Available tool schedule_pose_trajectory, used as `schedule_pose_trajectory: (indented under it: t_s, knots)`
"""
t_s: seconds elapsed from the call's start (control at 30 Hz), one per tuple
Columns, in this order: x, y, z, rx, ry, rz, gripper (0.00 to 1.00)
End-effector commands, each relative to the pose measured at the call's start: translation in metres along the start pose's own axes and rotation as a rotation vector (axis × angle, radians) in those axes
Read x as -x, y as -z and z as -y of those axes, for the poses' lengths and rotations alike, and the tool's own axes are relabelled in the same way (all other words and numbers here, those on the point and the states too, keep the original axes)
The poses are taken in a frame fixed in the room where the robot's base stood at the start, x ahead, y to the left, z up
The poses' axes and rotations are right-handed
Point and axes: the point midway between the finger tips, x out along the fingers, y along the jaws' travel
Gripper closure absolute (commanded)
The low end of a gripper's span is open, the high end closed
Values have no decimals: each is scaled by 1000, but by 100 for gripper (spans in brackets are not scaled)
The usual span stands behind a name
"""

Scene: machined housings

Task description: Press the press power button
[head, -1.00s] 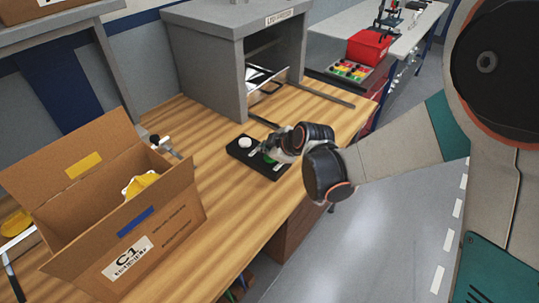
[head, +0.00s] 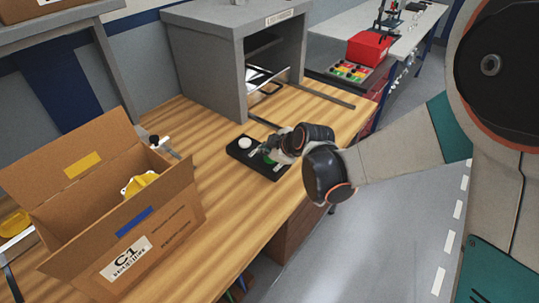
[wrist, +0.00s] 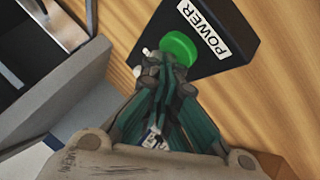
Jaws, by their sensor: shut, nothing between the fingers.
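A black button box (head: 243,152) lies on the wooden table in front of the grey press (head: 236,55). It has a white round button (head: 245,143) on its left part and a green button at its right end, mostly hidden behind my gripper in the head view. In the wrist view the green button (wrist: 180,48) sits beside a white label reading POWER (wrist: 204,27). My gripper (wrist: 160,62) is shut and empty, its fingertips at the lower edge of the green button. Whether they touch it, I cannot tell. In the head view my gripper (head: 270,156) is over the box's right end.
An open cardboard box (head: 165,225) marked C1, with a yellow item (head: 139,184) inside, stands at the left. A red bin (head: 370,48) and a tray of coloured parts (head: 349,71) are at the back right. Bare tabletop (head: 225,220) lies between box and button box.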

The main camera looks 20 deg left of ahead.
Motion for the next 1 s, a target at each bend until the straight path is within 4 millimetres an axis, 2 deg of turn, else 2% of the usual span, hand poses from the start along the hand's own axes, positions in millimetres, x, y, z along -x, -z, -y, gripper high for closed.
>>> schedule_pose_trajectory:
  t_s: [0.43,1.0]
  knots:
    - [5,4,-5,0,-1,0,100]
    - [41,30,-31,0,-2,-1,100]
